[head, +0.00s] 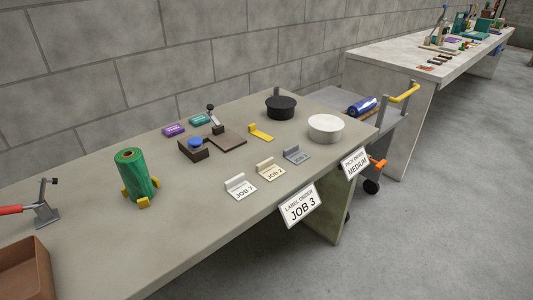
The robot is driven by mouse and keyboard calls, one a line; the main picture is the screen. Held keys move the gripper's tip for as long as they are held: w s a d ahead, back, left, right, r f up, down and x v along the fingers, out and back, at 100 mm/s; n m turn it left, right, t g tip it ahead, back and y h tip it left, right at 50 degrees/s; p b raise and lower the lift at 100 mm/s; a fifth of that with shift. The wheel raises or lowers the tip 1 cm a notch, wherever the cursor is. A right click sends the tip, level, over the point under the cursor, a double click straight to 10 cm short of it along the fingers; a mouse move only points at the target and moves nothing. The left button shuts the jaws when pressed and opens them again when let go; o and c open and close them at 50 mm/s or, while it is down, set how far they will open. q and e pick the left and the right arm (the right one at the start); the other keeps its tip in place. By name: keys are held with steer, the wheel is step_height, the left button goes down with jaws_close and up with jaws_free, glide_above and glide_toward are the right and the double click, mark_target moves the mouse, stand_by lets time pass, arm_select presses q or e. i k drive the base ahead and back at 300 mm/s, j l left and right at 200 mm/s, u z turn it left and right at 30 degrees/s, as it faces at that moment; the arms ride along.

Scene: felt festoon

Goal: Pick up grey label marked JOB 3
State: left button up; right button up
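The grey label (296,156) stands near the front edge of the near table, at the right end of a row of three labels. Its marking is too small to read. A cream label (271,171) is just left of it, and a white label (241,188) is further left. Both seem to read JOB, with a number I cannot make out. Neither of my grippers is in view.
A hanging sign (300,205) reads LABEL ORDER JOB 3. A white round container (326,129) and black pot (281,107) stand behind the labels. A green roll (134,175) stands left. The table (205,235) is clear in front.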

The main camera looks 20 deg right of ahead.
mark_target(292, 153)
steer(key=i+l+u, duration=0.1)
steer(key=l+u, duration=0.4)
steer(key=l, duration=0.2)
steer(key=l+u, duration=0.25)
steer(key=l, duration=0.5)
steer(key=k+l+u, duration=0.1)
steer(key=l+u, duration=0.15)
steer(key=l, duration=2.1)
